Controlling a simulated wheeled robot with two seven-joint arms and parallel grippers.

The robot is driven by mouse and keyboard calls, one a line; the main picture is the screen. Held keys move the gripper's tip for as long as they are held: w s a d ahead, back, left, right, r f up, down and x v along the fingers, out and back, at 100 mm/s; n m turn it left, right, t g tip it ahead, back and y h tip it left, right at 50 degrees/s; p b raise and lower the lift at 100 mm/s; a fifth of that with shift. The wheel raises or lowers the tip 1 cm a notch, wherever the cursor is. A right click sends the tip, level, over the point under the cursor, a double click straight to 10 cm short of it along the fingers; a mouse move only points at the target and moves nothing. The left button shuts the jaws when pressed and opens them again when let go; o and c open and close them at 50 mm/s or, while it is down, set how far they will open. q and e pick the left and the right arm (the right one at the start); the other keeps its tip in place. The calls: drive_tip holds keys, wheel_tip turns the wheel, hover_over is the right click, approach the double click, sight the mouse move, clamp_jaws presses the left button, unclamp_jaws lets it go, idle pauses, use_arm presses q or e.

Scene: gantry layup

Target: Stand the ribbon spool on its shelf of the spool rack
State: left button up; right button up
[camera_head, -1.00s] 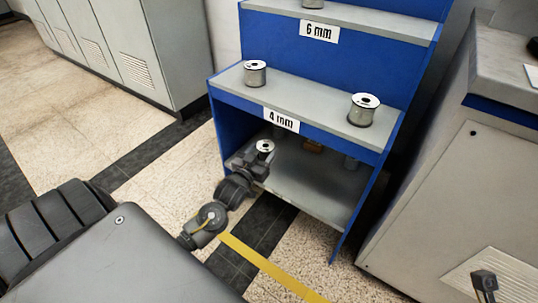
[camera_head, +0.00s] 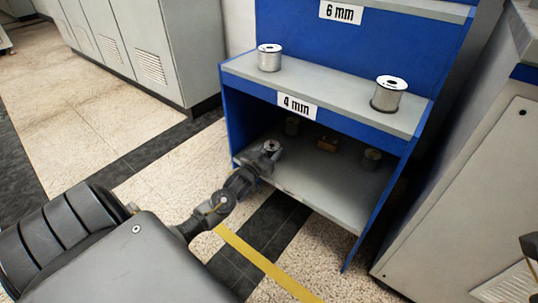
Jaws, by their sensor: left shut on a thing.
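The blue spool rack (camera_head: 394,144) stands ahead with grey stepped shelves. A "4 mm" label (camera_head: 297,106) is on its middle shelf edge and a "6 mm" label (camera_head: 340,13) is above. My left gripper (camera_head: 268,154) is shut on the ribbon spool (camera_head: 271,146), at the left front of the lower bay, over the bottom shelf (camera_head: 320,195). The spool looks about upright, partly hidden by the jaws. I cannot tell whether it touches the shelf. A dark piece at the right edge may be my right gripper (camera_head: 530,245); its jaws are not clear.
On the 4 mm shelf stand a left spool (camera_head: 269,58) and a right spool (camera_head: 388,95). Grey cabinets (camera_head: 150,50) flank the rack at left.

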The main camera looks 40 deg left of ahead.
idle(0.3)
use_arm(q)
drive_tip(key=o, duration=0.5)
drive_tip(key=shift+f, duration=0.2)
drive_tip(key=o, duration=0.5)
drive_tip(key=shift+r, duration=0.1)
